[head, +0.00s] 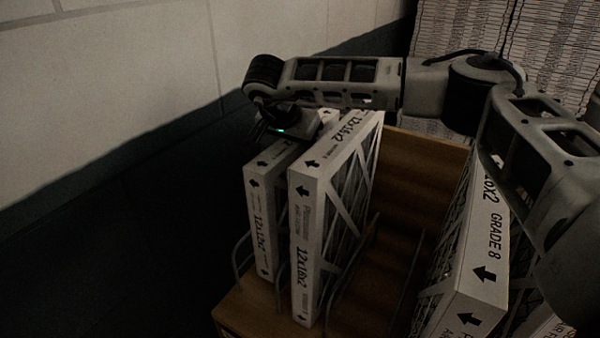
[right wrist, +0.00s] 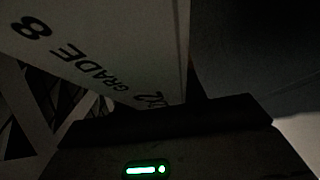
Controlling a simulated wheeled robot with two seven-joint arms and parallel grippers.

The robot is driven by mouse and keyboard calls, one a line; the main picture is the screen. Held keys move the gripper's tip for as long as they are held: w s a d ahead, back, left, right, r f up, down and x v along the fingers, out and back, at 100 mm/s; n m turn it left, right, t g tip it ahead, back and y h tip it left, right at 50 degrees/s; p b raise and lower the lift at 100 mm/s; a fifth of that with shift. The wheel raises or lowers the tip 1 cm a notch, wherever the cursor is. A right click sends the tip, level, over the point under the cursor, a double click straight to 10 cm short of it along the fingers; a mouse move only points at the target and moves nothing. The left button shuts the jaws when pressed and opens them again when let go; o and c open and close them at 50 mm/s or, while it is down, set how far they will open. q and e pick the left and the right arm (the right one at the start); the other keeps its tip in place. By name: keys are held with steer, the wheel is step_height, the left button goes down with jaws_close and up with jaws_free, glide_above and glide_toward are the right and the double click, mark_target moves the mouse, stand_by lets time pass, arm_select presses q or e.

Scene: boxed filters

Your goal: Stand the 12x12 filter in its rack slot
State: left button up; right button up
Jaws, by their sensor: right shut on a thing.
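The 12x12 filter (head: 262,225), a thin white box marked 12x12x2, stands upright at the left end of the wooden rack (head: 232,310), between wire dividers (head: 240,262). Its lower edge is at the rack board; whether it rests fully on it I cannot tell. My right gripper (head: 287,128) comes from above and is shut on this filter's top edge; the fingertips are mostly hidden. The right wrist view shows the dark gripper body with its green light and a white filter face marked GRADE 8 (right wrist: 85,62) close by. My left gripper is not in view.
A taller 12x16x2 filter (head: 308,240) stands close on the right of the 12x12 filter. Bare rack board and wire dividers (head: 415,275) lie beyond it, then a GRADE 8 filter (head: 476,265). A pale wall (head: 110,95) is at left.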

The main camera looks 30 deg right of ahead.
mark_target(288, 142)
steer(key=shift+f+p, duration=0.3)
steer(key=shift+f, duration=1.9)
steer(key=shift+f, duration=0.2)
steer(key=o, duration=1.3)
steer(key=b+v, duration=0.2)
steer(key=v, duration=1)
steer(key=shift+r, duration=0.3)
steer(key=shift+f, duration=0.1)
